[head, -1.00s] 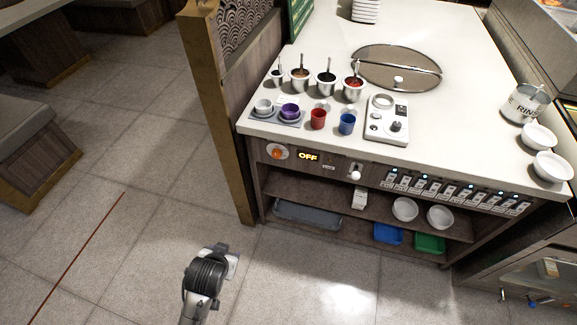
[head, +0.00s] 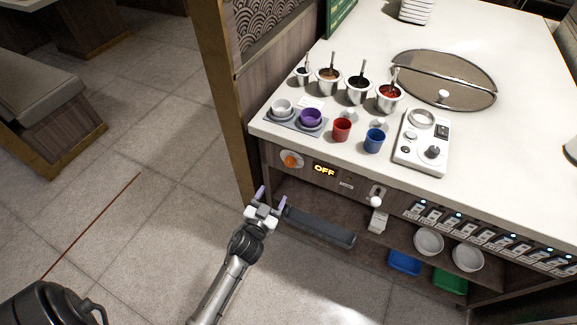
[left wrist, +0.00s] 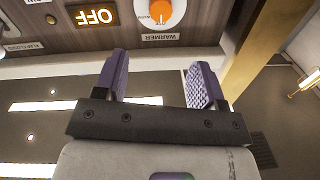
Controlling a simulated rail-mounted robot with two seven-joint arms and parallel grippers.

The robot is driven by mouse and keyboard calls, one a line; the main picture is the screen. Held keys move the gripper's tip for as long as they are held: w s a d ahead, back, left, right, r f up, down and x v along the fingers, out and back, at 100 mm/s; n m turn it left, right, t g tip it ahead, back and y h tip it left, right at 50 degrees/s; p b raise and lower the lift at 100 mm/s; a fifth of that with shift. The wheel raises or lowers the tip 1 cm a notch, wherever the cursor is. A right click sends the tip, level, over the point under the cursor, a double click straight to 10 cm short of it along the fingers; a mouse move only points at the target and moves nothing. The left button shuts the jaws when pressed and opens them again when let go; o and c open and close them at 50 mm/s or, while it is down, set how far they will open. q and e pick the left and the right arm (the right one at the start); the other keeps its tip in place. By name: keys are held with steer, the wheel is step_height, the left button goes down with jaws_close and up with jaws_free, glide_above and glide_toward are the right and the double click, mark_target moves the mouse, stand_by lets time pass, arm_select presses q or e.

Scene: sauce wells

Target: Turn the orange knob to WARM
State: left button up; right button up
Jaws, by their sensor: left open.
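The orange knob (head: 290,161) sits on a round white dial on the counter's wooden front panel, at the left end. It also shows in the left wrist view (left wrist: 160,11), upside down, above a label reading WARMER. An amber display (head: 325,170) beside it reads OFF; it also shows in the left wrist view (left wrist: 97,16). My left gripper (head: 270,194) is open and empty, below and a little left of the knob in the head view. In the left wrist view its purple fingers (left wrist: 157,82) are apart, with the knob beyond them. My right gripper is not in view.
The counter top (head: 385,233) holds sauce pots, a red cup (head: 341,130), a blue cup (head: 374,141) and a white control box (head: 421,143). A white lever knob (head: 376,202) sticks out right of the display. A wooden partition (head: 226,90) stands left of the knob.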

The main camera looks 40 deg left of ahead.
mark_target(289, 164)
arm_select(q)
steer(key=b+x, duration=0.2)
steer(key=x, duration=0.9)
steer(key=shift+w+f+b, duration=0.1)
steer(key=shift+b, duration=0.2)
steer(key=shift+w+a, duration=0.3)
steer(key=shift+w, duration=0.35)
steer(key=shift+c, duration=0.2)
steer(key=c, duration=0.9)
